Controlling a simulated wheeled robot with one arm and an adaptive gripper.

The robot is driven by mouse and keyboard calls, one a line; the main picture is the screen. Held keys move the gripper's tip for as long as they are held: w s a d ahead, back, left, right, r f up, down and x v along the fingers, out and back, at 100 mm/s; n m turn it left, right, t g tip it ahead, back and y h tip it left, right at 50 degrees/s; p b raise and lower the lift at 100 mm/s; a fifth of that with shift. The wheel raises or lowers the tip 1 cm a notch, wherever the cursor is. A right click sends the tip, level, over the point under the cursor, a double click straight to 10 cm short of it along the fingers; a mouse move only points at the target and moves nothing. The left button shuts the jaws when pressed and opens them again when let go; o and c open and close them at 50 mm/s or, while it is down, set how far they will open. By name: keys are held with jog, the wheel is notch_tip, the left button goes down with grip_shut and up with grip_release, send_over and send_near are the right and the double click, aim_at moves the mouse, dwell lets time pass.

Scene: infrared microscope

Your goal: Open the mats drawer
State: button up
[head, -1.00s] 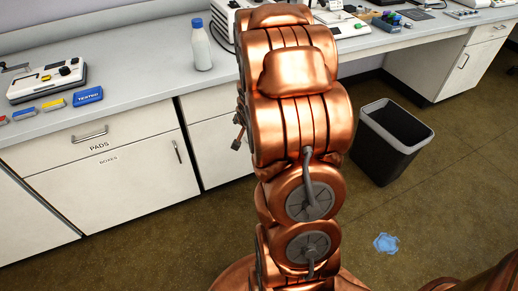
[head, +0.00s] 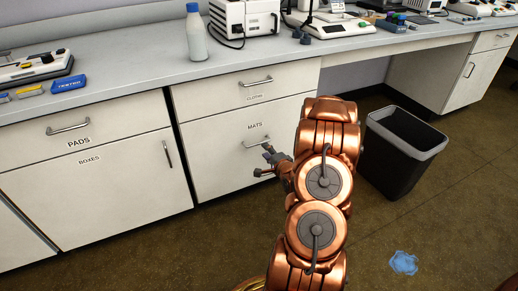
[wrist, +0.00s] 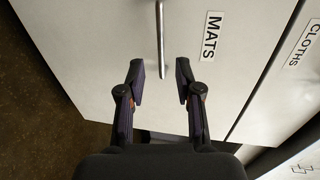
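The mats drawer (head: 222,160) is the lower white front under the cloths drawer, labelled MATS, and looks shut. Its metal bar handle (head: 257,143) is partly hidden by my gripper (head: 270,162) in the head view. In the wrist view the drawer front (wrist: 110,65) fills most of the picture.
The cloths drawer (head: 210,93) is above. The pads drawer (head: 110,125) and boxes door (head: 90,200) stand to the left. A black bin (head: 400,150) stands right of my arm. A blue crumpled item (head: 403,262) lies on the floor. The bench top holds a bottle (head: 195,38) and instruments.

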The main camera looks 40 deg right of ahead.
aim_at(259, 144)
jog(key=shift+b+x, duration=1.2)
jog(key=shift+x, duration=2.5)
jog(key=shift+c, duration=0.3)
grip_shut()
